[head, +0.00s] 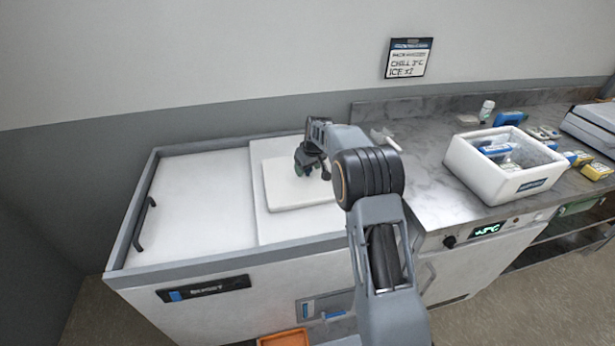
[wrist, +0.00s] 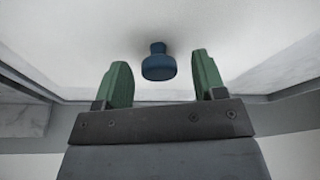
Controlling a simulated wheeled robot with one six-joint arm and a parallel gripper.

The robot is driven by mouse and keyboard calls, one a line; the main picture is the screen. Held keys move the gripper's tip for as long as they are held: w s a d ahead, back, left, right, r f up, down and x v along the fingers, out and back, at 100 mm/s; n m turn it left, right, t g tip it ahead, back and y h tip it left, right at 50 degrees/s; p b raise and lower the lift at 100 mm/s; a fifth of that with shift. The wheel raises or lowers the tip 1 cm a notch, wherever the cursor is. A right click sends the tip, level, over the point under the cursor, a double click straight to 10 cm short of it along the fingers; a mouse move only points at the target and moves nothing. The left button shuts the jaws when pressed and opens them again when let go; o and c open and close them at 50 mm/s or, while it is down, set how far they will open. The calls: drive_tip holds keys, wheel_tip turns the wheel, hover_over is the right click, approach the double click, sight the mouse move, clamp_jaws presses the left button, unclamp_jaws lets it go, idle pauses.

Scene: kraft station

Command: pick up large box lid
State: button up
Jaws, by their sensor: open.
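The large box lid (head: 285,199) is a white rounded slab lying flat on the right part of the white chest top. In the wrist view, a dark blue knob (wrist: 158,66) stands on a pale surface (wrist: 60,40) that looks like the lid's top. My gripper (head: 305,170) is over the lid in the head view and partly hides it. In the wrist view, the green fingers of my gripper (wrist: 161,68) are apart and empty. The knob shows in the gap between the fingertips; I cannot tell how far beyond them it is.
A white open box (head: 485,177) with ice and packs stands on the marble counter (head: 420,150) to the right. Small bottles and packs lie around it. The chest (head: 200,200) has a raised grey rim and a dark handle (head: 146,224). An orange bin (head: 283,339) is below.

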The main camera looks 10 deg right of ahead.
drive_tip(key=shift+w+f, duration=0.1)
drive_tip(key=shift+f, duration=0.35)
drive_tip(key=shift+c, duration=0.5)
drive_tip(key=c, duration=0.9)
